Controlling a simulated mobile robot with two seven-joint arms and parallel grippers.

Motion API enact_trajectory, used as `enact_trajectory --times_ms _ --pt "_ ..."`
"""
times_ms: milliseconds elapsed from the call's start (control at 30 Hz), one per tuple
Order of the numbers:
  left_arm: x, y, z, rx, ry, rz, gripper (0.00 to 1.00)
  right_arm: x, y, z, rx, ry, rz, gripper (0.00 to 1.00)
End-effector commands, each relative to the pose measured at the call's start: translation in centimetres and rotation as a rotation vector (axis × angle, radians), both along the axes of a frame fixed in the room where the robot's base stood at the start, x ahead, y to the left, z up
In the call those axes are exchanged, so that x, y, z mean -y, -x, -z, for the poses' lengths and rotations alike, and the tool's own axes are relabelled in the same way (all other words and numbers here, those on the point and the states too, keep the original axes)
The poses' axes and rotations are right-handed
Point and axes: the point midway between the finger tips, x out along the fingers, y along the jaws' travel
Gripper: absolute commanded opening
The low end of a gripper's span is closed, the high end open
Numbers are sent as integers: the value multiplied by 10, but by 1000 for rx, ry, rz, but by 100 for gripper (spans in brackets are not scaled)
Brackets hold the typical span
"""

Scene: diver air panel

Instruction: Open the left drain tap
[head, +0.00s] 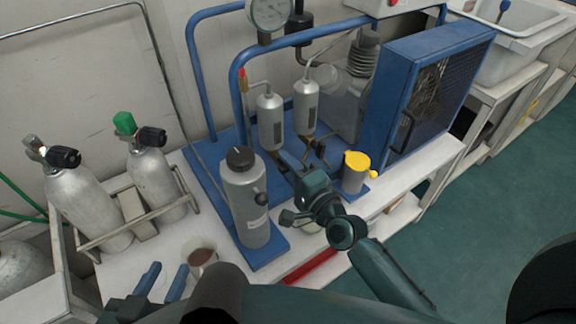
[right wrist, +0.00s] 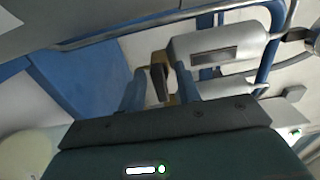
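Two grey filter cylinders stand on the blue compressor frame, a left one (head: 270,122) and a right one (head: 305,108). Brass fittings (head: 319,150) show under the right cylinder. The left drain tap is mostly hidden behind my right gripper (head: 289,162) in the head view. In the right wrist view, a tap with a dark lever and brass body (right wrist: 160,76) sits at the end of a labelled grey cylinder (right wrist: 218,45), between my two blue fingers. The fingers stand apart; firm contact is not clear. My left gripper (head: 163,282) is open and empty at the lower left.
A cup of brown liquid (head: 202,257) stands beside my left gripper. A large grey canister (head: 245,200) stands left of my right gripper, and a yellow-capped container (head: 355,172) stands right. Two diving cylinders (head: 85,205) are in a rack at left. A blue guarded fan (head: 425,90) is behind.

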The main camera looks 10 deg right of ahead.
Motion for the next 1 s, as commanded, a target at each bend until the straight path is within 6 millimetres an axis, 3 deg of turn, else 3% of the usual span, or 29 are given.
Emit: enact_trajectory --times_ms 167,567,1000 --pt "0 0 0 -1 0 1 36 0 0 0 0 0 0 31" --pt "0 0 0 -1 0 1 36 0 0 0 0 0 0 0" --pt "0 0 -3 0 2 0 36 0 0 -1 15 39 0 0"
